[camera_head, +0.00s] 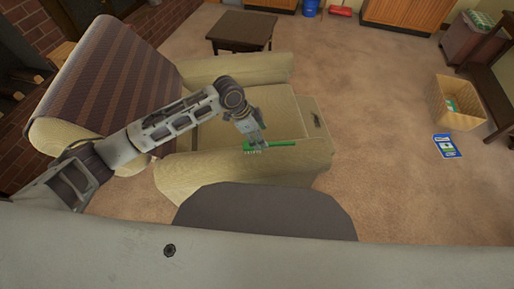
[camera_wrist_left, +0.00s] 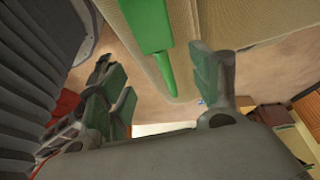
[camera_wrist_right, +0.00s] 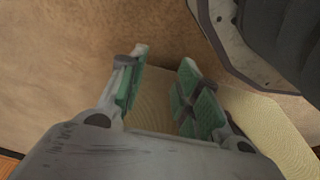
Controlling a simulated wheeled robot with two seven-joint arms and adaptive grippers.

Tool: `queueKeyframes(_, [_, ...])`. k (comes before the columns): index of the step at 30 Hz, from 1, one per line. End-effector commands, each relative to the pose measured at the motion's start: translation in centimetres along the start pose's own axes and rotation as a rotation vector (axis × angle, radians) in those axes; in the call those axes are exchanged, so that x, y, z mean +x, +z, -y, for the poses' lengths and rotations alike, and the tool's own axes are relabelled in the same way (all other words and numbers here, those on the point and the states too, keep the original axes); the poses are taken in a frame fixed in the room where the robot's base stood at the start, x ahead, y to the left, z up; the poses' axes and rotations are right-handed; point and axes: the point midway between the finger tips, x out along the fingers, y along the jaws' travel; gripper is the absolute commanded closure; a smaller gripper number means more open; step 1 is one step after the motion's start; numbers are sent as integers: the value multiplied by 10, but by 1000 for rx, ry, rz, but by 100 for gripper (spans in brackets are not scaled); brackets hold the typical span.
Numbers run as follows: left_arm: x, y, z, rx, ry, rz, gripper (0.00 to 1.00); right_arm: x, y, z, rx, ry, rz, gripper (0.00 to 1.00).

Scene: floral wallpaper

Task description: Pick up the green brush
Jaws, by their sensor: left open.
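The green brush (camera_head: 283,143) lies on the near padded arm of the beige armchair (camera_head: 235,170), its handle pointing right in the head view. My left gripper (camera_head: 255,143) is at the brush's bristled left end and hides part of it. In the left wrist view the brush (camera_wrist_left: 152,28) extends down from the top edge, with its thin handle end between the open fingers of my left gripper (camera_wrist_left: 158,68) as seen from there. I cannot tell whether they touch it. My right gripper (camera_wrist_right: 163,62) is out of the head view; its fingers are apart with nothing between them.
A dark low table (camera_head: 240,30) stands behind the armchair. A wooden box (camera_head: 455,103) and a blue booklet (camera_head: 446,146) are on the carpet at right. A striped cover (camera_head: 112,80) drapes the chair back. The carpet in the middle is clear.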

Motion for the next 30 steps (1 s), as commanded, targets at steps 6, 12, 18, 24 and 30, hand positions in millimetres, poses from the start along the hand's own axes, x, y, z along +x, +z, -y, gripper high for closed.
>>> queueKeyframes(6, [18,0,0,0,0,1,36,-10,-4,3,-1,-5,4,67])
queueKeyframes(12, [20,0,0,0,-1,1,36,-11,-4,4,-1,-6,8,67])
queueKeyframes(18, [20,0,0,0,-1,1,36,-11,-4,4,-1,-7,8,67])
queueKeyframes(24, [26,1,1,0,0,1,36,-10,-2,4,-2,-7,16,67])
queueKeyframes(30, [39,2,2,0,0,1,36,-24,-10,7,-3,-12,14,67])
